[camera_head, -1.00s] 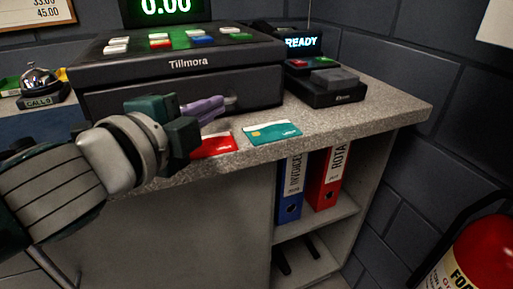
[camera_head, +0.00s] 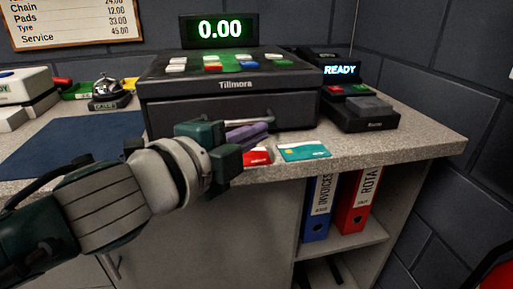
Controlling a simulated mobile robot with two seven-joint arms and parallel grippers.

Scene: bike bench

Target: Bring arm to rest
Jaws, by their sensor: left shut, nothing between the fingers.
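My left arm comes in from the left at the lower part of the head view. My left gripper (camera_head: 258,133) has purple fingers and is shut and empty. It is in front of the drawer of the black Tillmora till (camera_head: 165,122), over the counter's front edge. A red card (camera_head: 257,157) lies on the counter just below the fingers and is partly hidden by the gripper. A teal card (camera_head: 304,151) lies to the right of it, apart from the gripper. My right gripper is not in view.
The counter (camera_head: 425,142) also carries a card terminal (camera_head: 360,115) showing READY and a call bell (camera_head: 106,88). A blue mat (camera_head: 70,143) lies clear on the left. Blue (camera_head: 318,215) and red (camera_head: 357,205) binders stand on the shelf below.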

